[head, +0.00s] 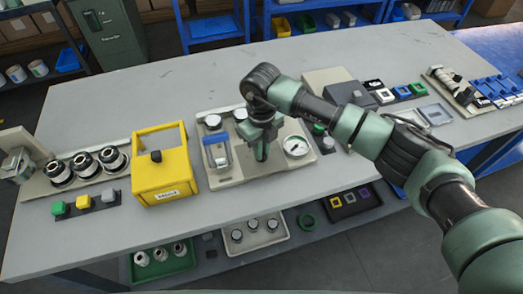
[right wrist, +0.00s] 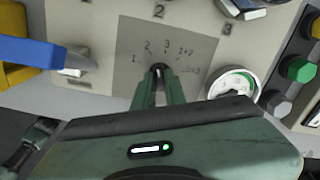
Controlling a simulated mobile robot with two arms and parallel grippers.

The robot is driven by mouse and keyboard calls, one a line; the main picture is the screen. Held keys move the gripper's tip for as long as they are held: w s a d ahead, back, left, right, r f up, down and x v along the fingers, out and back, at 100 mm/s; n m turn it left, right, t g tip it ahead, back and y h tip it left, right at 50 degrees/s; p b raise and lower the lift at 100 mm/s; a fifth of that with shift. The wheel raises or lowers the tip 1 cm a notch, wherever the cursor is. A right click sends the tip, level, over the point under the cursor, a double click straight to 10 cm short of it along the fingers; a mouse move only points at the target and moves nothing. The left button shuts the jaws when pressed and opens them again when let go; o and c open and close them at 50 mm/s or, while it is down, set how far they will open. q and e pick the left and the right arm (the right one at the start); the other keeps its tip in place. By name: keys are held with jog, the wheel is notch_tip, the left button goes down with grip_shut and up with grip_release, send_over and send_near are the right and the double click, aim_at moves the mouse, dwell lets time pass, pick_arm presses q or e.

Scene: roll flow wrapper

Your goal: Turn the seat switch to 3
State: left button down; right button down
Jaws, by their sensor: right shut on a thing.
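The seat switch is a small dark knob (right wrist: 158,70) on a grey dial plate (right wrist: 190,45) marked with 1, 2, 3, 1+2 and another mark too small to read. My right gripper (right wrist: 157,82) is shut on the knob, its two green fingers on either side of it. The knob's pointer direction is mostly hidden by the fingers. In the head view my right gripper (head: 261,148) reaches straight down onto the beige panel (head: 235,178), and it hides the switch there. My left gripper is not in view.
A round white gauge (head: 296,146) sits right of the switch, and a blue-handled lever (head: 216,140) sits left. A yellow box (head: 163,178) stands left of the panel. Green and grey buttons (right wrist: 298,68) lie to the right.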

jog(key=shift+m+b, duration=0.8)
jog(key=shift+m, duration=1.3)
jog(key=shift+r, duration=0.1)
jog(key=c, duration=1.5)
grip_release()
jog(key=shift+o, duration=0.2)
notch_tip(320, 180, up, 8)
jog(key=shift+f+b, duration=0.15)
jog(key=shift+b, duration=0.6)
